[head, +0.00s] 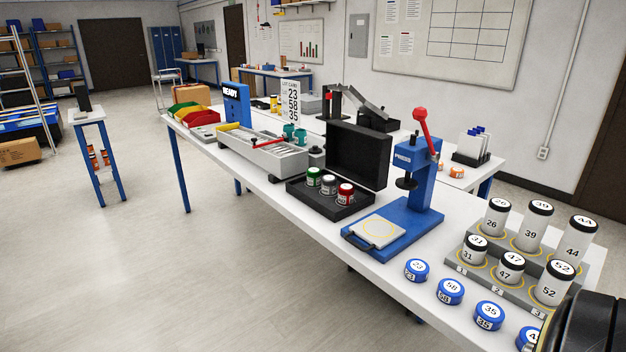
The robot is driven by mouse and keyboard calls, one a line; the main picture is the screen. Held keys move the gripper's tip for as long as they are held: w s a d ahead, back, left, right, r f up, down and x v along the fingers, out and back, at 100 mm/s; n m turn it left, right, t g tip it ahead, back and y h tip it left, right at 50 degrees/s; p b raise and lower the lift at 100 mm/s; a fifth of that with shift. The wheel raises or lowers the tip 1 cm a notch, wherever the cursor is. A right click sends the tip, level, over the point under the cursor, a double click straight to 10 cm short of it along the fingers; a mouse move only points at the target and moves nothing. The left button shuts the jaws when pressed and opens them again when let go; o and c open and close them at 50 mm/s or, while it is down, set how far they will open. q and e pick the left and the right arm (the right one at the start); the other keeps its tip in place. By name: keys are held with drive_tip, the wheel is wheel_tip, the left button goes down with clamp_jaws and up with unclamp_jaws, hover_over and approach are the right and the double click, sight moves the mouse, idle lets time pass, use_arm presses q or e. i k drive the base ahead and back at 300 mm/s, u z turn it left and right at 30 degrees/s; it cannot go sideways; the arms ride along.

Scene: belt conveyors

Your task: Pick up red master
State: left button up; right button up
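Neither gripper shows; a dark rounded part at the lower right corner looks like part of my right arm.
Right of the case stands a blue press (412,190) with a red lever. Several blue-capped pucks (450,291) lie along the front edge, beside a stepped rack (480,272) of numbered cylinders. A grey tray unit (262,152) stands left. The floor in front is clear.

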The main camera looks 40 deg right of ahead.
sight(346, 193)
drive_tip(key=i, duration=1.85)
drive_tip(key=z, duration=1.35)
